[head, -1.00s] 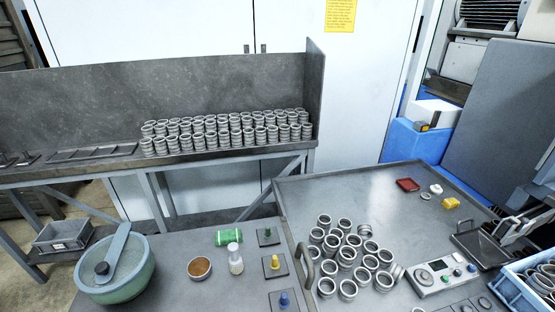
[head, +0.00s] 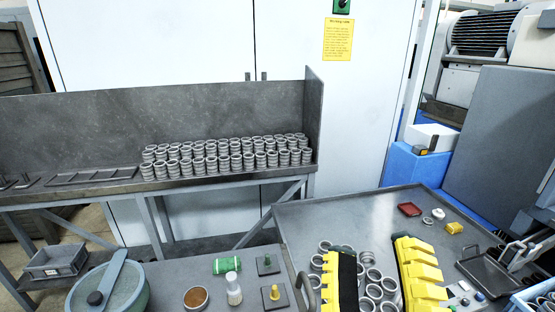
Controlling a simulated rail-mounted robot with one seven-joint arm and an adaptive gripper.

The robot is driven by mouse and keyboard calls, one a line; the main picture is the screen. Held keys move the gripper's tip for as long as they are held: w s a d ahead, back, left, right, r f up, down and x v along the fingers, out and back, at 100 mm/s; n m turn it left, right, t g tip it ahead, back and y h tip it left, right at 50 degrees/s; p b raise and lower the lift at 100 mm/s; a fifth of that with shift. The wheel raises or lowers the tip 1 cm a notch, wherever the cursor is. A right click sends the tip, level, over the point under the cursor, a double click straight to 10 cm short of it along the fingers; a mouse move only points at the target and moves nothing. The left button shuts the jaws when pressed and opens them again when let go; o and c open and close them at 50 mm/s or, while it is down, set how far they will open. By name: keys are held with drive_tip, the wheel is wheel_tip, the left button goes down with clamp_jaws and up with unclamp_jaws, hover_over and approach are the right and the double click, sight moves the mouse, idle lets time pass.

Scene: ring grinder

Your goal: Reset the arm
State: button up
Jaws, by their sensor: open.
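My gripper (head: 382,285) shows at the bottom of the head view. Its two yellow-and-black fingers are spread wide apart, with nothing held between them. It is over the near part of the right-hand metal table (head: 345,208), above a group of loose metal rings (head: 373,275). The fingers hide part of that group and most of the control box. The rest of my arm is out of view.
Stacked rings (head: 228,158) stand in rows on the back bench (head: 85,187). A green bowl (head: 120,292), brown-filled cup (head: 196,298), white bottle (head: 233,289) and green roll (head: 227,265) stand front left. The table's far left is clear.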

wheel_tip(320, 180, up, 29)
drive_tip(key=w+a+m+g+y+p, duration=0.1)
drive_tip(key=m+p, duration=0.8)
drive_tip(key=p, duration=2.2)
drive_tip(key=shift+a+f+y, duration=0.15)
drive_tip(key=shift+a+y, duration=0.2)
drive_tip(key=shift+y, duration=0.35)
